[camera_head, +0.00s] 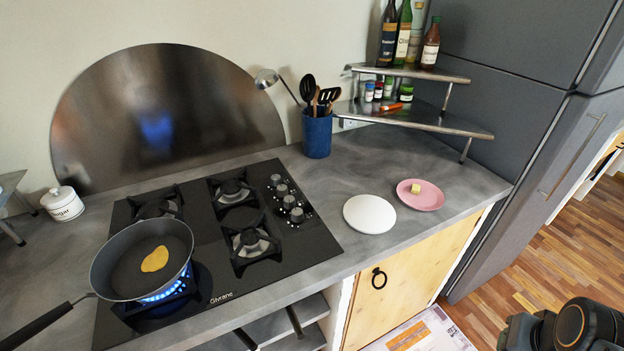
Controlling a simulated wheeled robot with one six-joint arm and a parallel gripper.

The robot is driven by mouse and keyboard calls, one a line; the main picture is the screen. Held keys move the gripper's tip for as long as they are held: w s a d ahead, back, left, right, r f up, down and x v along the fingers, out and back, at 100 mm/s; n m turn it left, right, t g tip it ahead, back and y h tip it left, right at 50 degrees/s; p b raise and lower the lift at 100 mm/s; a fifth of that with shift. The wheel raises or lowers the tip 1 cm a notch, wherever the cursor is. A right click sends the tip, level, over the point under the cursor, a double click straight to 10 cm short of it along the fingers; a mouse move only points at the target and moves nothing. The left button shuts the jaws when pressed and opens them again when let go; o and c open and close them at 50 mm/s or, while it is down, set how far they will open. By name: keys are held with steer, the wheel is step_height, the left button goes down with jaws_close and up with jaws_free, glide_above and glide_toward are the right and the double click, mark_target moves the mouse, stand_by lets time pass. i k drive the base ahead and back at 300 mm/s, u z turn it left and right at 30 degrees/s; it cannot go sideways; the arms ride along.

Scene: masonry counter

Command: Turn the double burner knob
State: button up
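The black gas stove (205,290) is set in the grey counter. A column of several silver knobs (289,202) stands along its right side; I cannot tell which one is the double burner knob. A blue flame (165,290) burns under a dark frying pan (125,270) on the front left burner. The pan holds a yellow piece of food (155,259). The other burners show no flame. Dark parts of my arm show at the bottom right corner, away from the stove. My gripper is not in view.
A blue utensil cup (317,135) stands behind the knobs. A metal shelf (430,122) holds bottles and jars. The pan handle (45,325) points front left.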

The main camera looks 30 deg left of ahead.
mark_target(290, 200)
steer(key=i, duration=0.35)
steer(key=u, duration=1.9)
steer(key=i, duration=0.5)
steer(key=u, duration=0.1)
